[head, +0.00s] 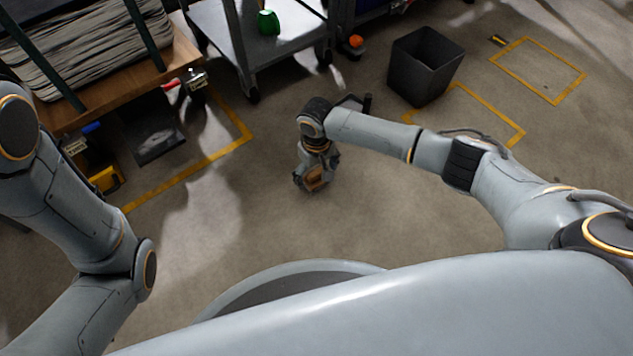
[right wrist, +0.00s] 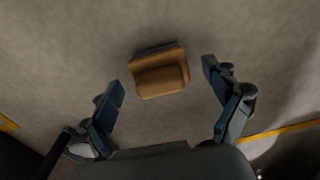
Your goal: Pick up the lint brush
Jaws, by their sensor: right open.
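The lint brush (right wrist: 160,74), a brown wooden-looking block with a dark far edge, lies on the grey floor in the right wrist view. In the head view it shows as a small brown patch (head: 317,179) at my right gripper. My right gripper (head: 312,184) points down at the floor with its fingers spread. In the right wrist view its two blue-padded fingertips stand to the left and right of the brush, with a gap on each side. I cannot tell how high the fingertips are above the floor. My left arm shows at the left, but its gripper is out of view.
A dark open bin (head: 424,68) stands on the floor beyond my right arm. A grey cart (head: 238,50) with a green item (head: 268,22) is at the back. A wooden-topped bench (head: 130,84) is at the upper left. The floor around the brush is clear.

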